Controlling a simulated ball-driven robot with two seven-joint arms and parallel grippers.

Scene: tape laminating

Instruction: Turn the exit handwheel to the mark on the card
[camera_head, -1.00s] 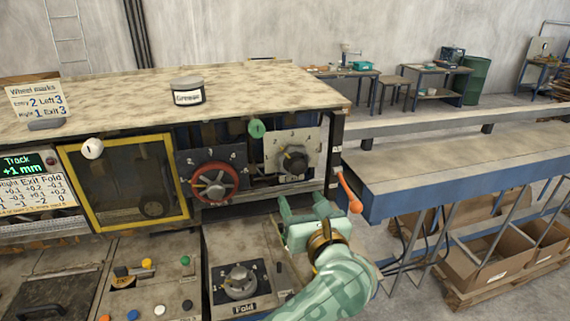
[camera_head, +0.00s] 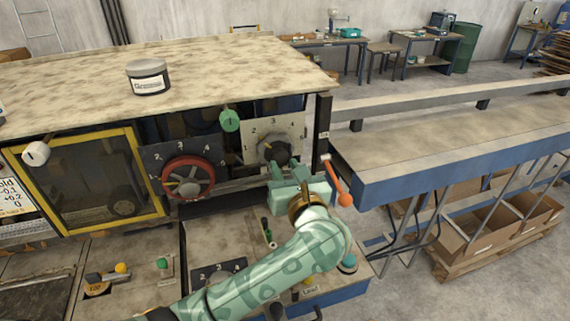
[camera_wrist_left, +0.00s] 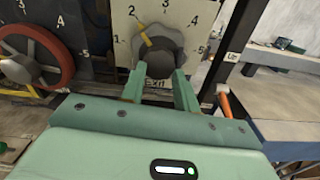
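The exit handwheel (camera_head: 273,149) is a dark grey lobed knob on a pale plate (camera_head: 299,130) numbered around it. In the left wrist view the handwheel (camera_wrist_left: 158,52) has a yellow pointer (camera_wrist_left: 143,33) aimed up-left, close to the 2. My left gripper (camera_head: 284,166) is at the lower side of the handwheel. In the left wrist view its fingers (camera_wrist_left: 161,76) are apart, with their tips at the knob's lower left and right edges. I cannot tell whether they touch it. The card with the marks is out of view now. My right gripper is not in view.
A red handwheel (camera_head: 188,178) on a dark plate is to the left. An orange-handled lever (camera_head: 338,184) hangs just right of my left gripper. A black post (camera_head: 321,131) stands between the plate and the long bench (camera_head: 440,150). A labelled tin (camera_head: 149,78) stands on the machine top.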

